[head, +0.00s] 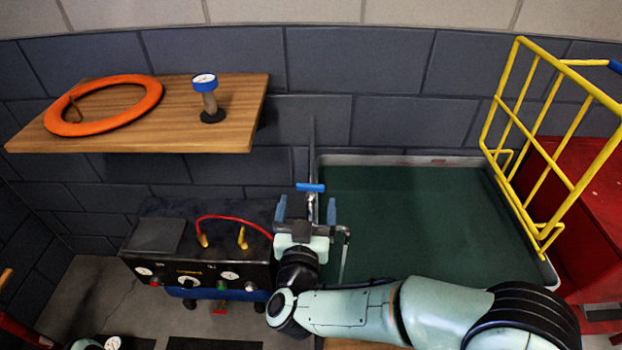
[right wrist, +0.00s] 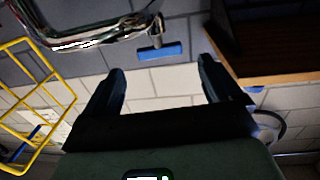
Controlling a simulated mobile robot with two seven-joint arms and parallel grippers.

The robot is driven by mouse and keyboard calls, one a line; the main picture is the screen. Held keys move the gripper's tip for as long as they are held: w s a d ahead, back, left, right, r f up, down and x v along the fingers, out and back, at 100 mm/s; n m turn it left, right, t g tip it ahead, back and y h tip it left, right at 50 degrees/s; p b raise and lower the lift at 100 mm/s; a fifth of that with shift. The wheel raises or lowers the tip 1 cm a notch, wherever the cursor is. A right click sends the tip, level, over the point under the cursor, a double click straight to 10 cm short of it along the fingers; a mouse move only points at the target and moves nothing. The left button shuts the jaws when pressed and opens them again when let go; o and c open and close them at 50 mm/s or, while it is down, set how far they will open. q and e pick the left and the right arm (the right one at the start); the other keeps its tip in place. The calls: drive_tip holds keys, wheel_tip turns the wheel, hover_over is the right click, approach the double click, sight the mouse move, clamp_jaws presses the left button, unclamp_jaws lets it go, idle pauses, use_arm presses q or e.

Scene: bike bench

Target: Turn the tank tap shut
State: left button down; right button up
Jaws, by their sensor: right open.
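The tank tap has a blue bar handle (head: 310,187) on a metal stem at the tank's left rim. In the head view the bar lies left to right. The tank (head: 420,220) is a wide tub with a pale rim and a dark green inside. My right gripper (head: 306,207) is open and empty, its fingers pointing toward the tap. In the right wrist view the blue handle (right wrist: 160,51) shows beyond and between the fingertips (right wrist: 160,75), apart from them. The gripper hides the lower part of the tap. My left gripper is not in view.
A black machine (head: 200,255) with gauges and a red hose (head: 235,219) stands left of the tank. A yellow rack (head: 525,150) and a red cabinet (head: 575,215) stand at right.

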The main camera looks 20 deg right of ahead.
sight(310, 188)
drive_tip(key=x, duration=0.8)
drive_tip(key=shift+w+d, duration=0.1)
drive_tip(key=shift+w, duration=0.15)
drive_tip(key=c, duration=1)
